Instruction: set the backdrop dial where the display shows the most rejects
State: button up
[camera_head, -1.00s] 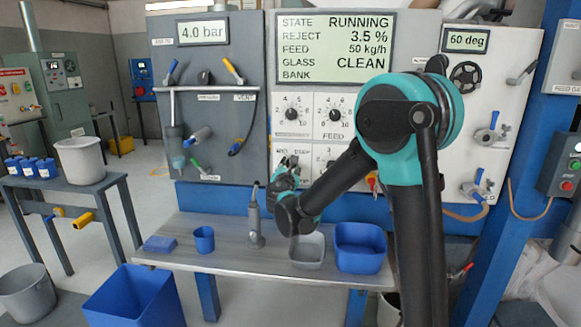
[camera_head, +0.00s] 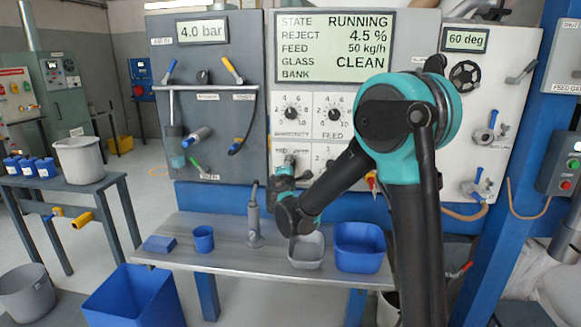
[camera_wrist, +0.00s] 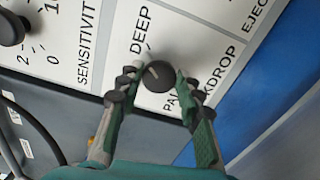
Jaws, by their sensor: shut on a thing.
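The backdrop dial (camera_wrist: 157,76) is a dark round knob with a pale pointer line, between the words DEEP and PALE on a white panel in the wrist view. My gripper (camera_wrist: 155,84) has one finger on each side of the dial and is shut on it. In the head view my gripper (camera_head: 287,175) is at the lower left of the dial panel and hides the dial. The display (camera_head: 336,47) reads state RUNNING, reject 4.5 %, feed 50 kg/h, glass CLEAN; its BANK line is blank.
The sensitivity dial (camera_head: 292,114) and feed dial (camera_head: 334,115) sit above my gripper. On the bench (camera_head: 225,262) below stand a grey pump-like tool (camera_head: 254,222), a grey tray (camera_head: 306,251), a blue bin (camera_head: 360,248) and a blue cup (camera_head: 203,239).

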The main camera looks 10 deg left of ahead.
jog(key=shift+m, duration=0.6)
jog(key=o, duration=1.1)
jog(key=shift+s, duration=0.1)
jog(key=s, duration=1.1)
jog(key=shift+s+a, duration=0.2)
jog(key=shift+s, duration=0.2)
jog(key=shift+s+f, duration=0.1)
